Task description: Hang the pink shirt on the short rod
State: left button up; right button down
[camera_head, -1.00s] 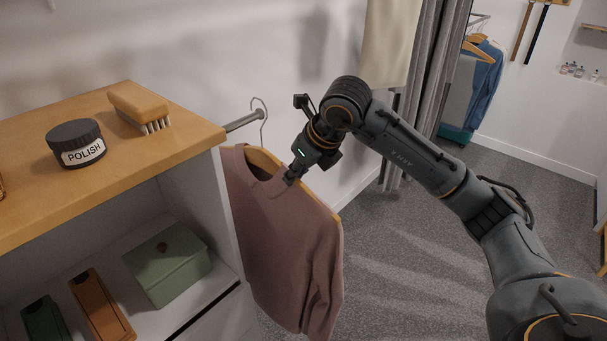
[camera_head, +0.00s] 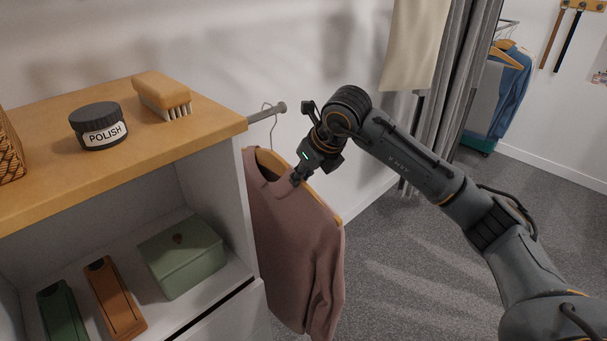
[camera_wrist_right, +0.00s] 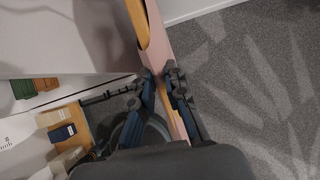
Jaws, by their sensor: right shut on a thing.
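The pink shirt (camera_head: 295,240) hangs on a wooden hanger (camera_head: 268,160) beside the shelf unit in the head view. The hanger's wire hook (camera_head: 267,104) overlaps the short rod (camera_head: 262,115), just short of the rod's end knob; I cannot tell whether it rests on the rod. My right gripper (camera_head: 297,179) is shut on the shirt and hanger at the shoulder. In the right wrist view, its fingers (camera_wrist_right: 163,82) pinch the shirt edge (camera_wrist_right: 158,45) and the hanger wood (camera_wrist_right: 141,22). My left gripper is not in view.
The short rod juts from the shelf unit (camera_head: 190,140). On its top are a polish jar (camera_head: 98,125), a brush (camera_head: 162,95) and a basket (camera_head: 8,150). A green box (camera_head: 182,258) sits below. A grey curtain (camera_head: 455,80) and a rail with blue clothing (camera_head: 512,85) stand behind.

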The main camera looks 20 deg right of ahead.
jog(key=shift+w+f, duration=0.1)
dwell(0.3)
jog(key=c, duration=1.3)
grip_release()
